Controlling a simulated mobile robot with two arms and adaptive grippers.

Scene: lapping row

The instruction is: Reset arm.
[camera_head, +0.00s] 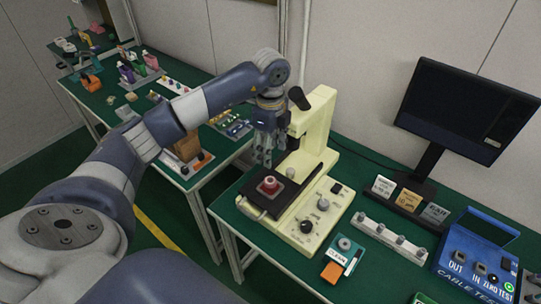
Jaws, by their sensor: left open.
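My left arm comes in from the left and reaches over the tables. Its gripper (263,154) points down, open and empty, above the black plate (255,203) of a cream lapping machine (317,188). A small red and white round part (269,185) sits on the black plate, below the fingertips and apart from them. My right gripper is not in the picture.
A monitor (465,107) stands at the right with small signs (408,200) before it. A blue cable tester (475,262), a row of connectors (389,238) and an orange block (331,272) lie on the green table. Bottles (150,60) and tools fill the back-left table.

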